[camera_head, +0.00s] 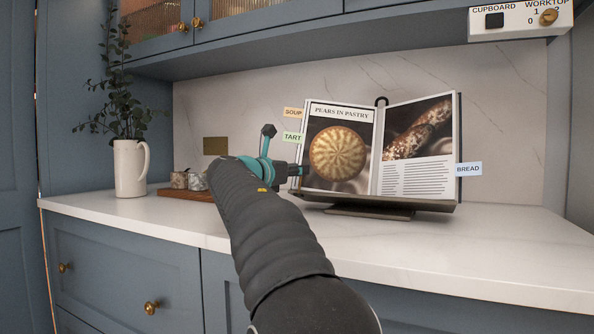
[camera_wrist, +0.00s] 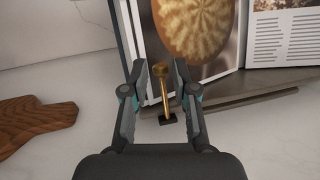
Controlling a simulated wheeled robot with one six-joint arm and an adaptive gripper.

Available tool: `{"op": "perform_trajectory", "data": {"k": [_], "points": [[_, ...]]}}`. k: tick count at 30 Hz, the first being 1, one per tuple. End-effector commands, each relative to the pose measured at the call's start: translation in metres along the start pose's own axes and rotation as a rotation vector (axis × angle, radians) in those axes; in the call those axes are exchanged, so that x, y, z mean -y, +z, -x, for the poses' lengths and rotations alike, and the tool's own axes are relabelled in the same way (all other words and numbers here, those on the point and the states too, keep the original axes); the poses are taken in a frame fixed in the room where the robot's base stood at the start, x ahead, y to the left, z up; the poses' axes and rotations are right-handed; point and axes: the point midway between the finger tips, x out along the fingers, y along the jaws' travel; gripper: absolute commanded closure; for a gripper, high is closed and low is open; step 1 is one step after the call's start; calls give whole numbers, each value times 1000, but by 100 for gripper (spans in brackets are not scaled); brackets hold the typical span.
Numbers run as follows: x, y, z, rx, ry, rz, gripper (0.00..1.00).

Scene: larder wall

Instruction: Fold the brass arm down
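The brass arm (camera_wrist: 165,94) shows in the wrist view as a thin rod with a round knob at one end and a small dark mount at the other. It stands up at the front edge of the dark book stand (camera_wrist: 225,103). My gripper (camera_wrist: 160,69) is open, with one finger on each side of the rod near the knob. A gap shows on the left; the right finger is close, and I cannot tell if it touches. In the head view my gripper (camera_head: 297,170) is at the stand's left end, and I cannot make out the brass arm there.
An open cookbook (camera_head: 345,150) with coloured tabs rests on the stand. A wooden board (camera_head: 182,194) with small pots and a white jug (camera_head: 131,168) of leaves stand to the left. A switch panel (camera_head: 520,20) is at upper right. The worktop's right part is clear.

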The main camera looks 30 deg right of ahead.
Motion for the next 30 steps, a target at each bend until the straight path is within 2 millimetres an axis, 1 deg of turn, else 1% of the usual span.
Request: {"op": "perform_trajectory", "data": {"k": [3, 11, 14, 15, 24, 30], "points": [[0, 0, -5, 0, -1, 0, 72], [0, 0, -6, 0, -1, 0, 72], [0, 0, -6, 0, -1, 0, 95], [0, 0, -6, 0, -1, 0, 100], [0, -2, -5, 11, 1, -3, 100], [-3, -7, -3, 106, 1, -20, 100]]}}
